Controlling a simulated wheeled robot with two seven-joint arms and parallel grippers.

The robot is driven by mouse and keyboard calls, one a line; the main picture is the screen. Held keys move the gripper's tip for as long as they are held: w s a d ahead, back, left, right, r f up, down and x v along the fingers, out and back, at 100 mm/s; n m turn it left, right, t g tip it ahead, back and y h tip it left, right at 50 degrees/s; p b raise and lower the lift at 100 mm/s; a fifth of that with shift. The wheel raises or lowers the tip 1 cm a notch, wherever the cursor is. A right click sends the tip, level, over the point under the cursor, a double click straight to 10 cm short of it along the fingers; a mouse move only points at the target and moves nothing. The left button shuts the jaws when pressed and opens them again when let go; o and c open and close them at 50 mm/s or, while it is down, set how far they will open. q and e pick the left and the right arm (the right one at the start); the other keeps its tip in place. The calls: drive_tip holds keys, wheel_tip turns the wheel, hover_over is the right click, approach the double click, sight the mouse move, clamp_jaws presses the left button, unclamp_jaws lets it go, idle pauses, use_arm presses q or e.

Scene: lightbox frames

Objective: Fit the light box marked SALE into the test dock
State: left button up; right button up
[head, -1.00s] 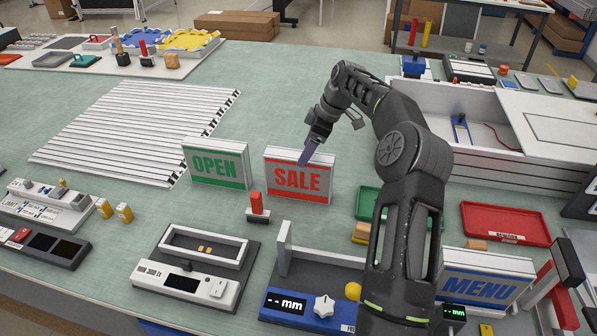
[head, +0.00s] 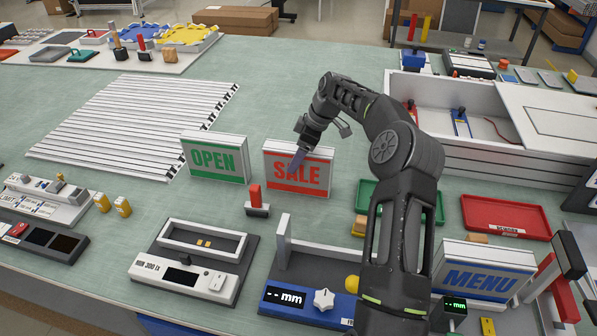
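The SALE light box (head: 316,173), white with red lettering and a red lower band, stands upright on the bench. What looks like the test dock (head: 230,282) is a dark base with a white rectangular frame, gold contacts inside and a display at the front. It stands in front of and left of the SALE box, and its frame is empty. My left gripper is not in view.
The OPEN box (head: 216,180) stands just left of the SALE box. A red-handled block (head: 256,208) stands in front. A blue gauge (head: 305,301) with a display is right of the dock. The MENU box (head: 484,271) and a red tray (head: 504,215) are at right.

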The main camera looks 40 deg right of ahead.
drive_tip(key=shift+x, duration=1.15)
drive_tip(key=shift+f+b, duration=0.25)
drive_tip(key=shift+b, duration=0.2)
drive_tip(key=shift+c, duration=0.2)
clamp_jaws()
idle(0.5)
